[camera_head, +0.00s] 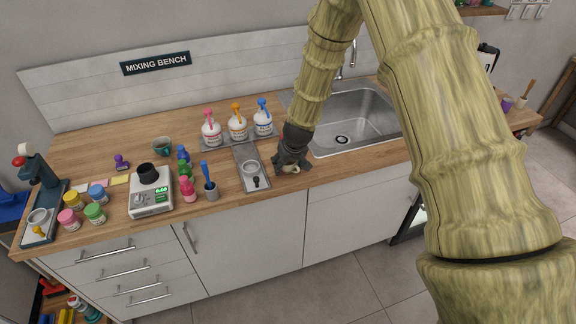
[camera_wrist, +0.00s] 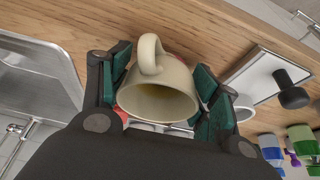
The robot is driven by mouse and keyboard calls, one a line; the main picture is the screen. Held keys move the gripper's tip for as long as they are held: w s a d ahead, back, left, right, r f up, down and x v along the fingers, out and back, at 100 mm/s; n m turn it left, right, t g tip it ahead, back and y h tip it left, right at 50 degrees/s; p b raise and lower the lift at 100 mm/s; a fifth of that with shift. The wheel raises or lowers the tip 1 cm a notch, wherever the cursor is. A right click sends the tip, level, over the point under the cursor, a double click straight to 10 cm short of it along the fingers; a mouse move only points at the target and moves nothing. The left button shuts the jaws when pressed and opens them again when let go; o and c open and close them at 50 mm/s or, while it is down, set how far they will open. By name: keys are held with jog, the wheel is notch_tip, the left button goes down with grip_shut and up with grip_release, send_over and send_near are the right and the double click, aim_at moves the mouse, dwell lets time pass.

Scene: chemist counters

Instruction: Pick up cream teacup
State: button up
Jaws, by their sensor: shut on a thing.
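The cream teacup (camera_wrist: 160,92) sits between the green-padded fingers of my gripper (camera_wrist: 160,95) in the wrist view, with its handle toward the top and its opening facing the camera. The fingers close on it from both sides. In the head view my gripper (camera_head: 291,164) is low at the counter's front edge, right of the grey tray. Only a small part of the cream teacup (camera_head: 292,170) shows there, mostly hidden by the gripper. I cannot tell whether the cup touches the counter.
A grey tray (camera_head: 245,154) with a white ring and a dark-knobbed tool lies just left of my gripper. The sink (camera_head: 358,117) is to the right. Several pump bottles (camera_head: 238,127) stand behind on a rack. A scale (camera_head: 151,203) and small jars are further left.

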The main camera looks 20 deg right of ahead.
jog(key=shift+r+b, duration=0.95)
jog(key=shift+r, duration=0.55)
jog(key=s+a+r+b, duration=0.1)
jog(key=s+b, duration=0.4)
jog(key=s, duration=1.1)
jog(key=shift+r, duration=0.3)
dwell(1.2)
